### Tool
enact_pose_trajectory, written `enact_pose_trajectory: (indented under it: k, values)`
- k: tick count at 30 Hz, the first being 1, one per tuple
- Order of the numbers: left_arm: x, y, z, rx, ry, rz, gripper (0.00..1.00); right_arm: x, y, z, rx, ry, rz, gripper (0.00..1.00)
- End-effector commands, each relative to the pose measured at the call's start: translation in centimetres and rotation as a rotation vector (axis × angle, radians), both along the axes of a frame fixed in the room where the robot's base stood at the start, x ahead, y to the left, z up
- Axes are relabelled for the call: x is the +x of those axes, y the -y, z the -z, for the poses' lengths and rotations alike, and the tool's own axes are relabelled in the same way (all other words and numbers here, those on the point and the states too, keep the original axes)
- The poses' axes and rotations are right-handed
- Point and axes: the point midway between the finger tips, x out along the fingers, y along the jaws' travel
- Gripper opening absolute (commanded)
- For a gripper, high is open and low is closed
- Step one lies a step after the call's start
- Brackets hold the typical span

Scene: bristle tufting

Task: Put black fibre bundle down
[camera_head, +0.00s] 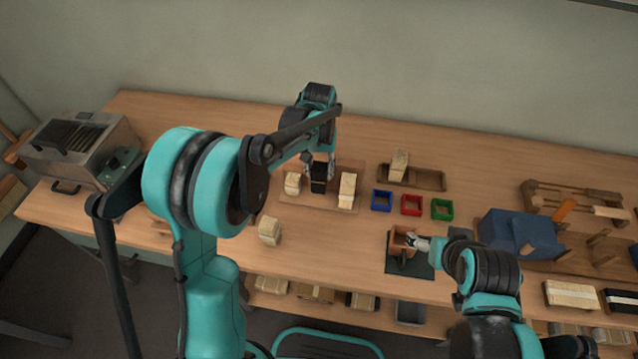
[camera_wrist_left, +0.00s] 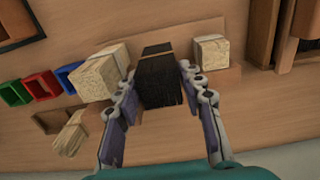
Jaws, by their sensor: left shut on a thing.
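The black fibre bundle (camera_head: 318,178) is between two pale bundles, over a thin wooden board (camera_head: 310,202). My left gripper (camera_head: 318,160) is above it and shut on it. In the left wrist view, the fingers (camera_wrist_left: 158,82) flank the black bundle (camera_wrist_left: 158,76) on both sides. One pale bundle (camera_wrist_left: 98,76) is beside the left finger, and the other (camera_wrist_left: 211,52) is to the right. Whether the black bundle's base touches the board is hard to tell. My right gripper (camera_head: 416,243) is at a small wooden block (camera_head: 402,240) on a dark mat; its jaws are too small to read.
Blue (camera_head: 381,200), red (camera_head: 411,205) and green (camera_head: 442,209) trays stand right of the board. A wooden tray (camera_head: 428,180) with a pale bundle is behind them. A metal machine (camera_head: 80,142) is at far left.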

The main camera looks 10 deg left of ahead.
Motion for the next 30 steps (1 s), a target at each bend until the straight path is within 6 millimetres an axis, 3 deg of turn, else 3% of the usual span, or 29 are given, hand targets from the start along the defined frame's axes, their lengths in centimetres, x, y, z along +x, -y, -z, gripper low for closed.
enact_pose_trajectory:
  k: [5,12,24,25,27,30]
  values:
    - [0.0,0.0,1.2,0.000,0.000,0.001,0.08,0.0,0.0,0.4,0.000,0.000,0.000,0.80]
    - [0.0,0.0,4.9,0.000,0.000,0.001,0.08,0.0,0.0,1.7,0.000,0.000,0.000,0.80]
    - [0.0,0.0,5.3,0.000,0.000,0.001,0.08,0.0,0.0,1.9,0.000,0.000,0.000,0.80]
    - [0.0,0.0,5.2,0.000,0.000,0.001,0.47,0.0,0.0,1.8,0.000,0.000,0.000,0.80]
    - [0.0,0.0,5.2,0.000,0.000,0.001,0.59,0.0,0.0,1.8,0.000,0.000,0.000,0.80]
    - [0.0,0.0,5.2,0.000,0.000,0.001,0.59,0.0,0.0,1.8,0.000,0.000,0.000,0.80]
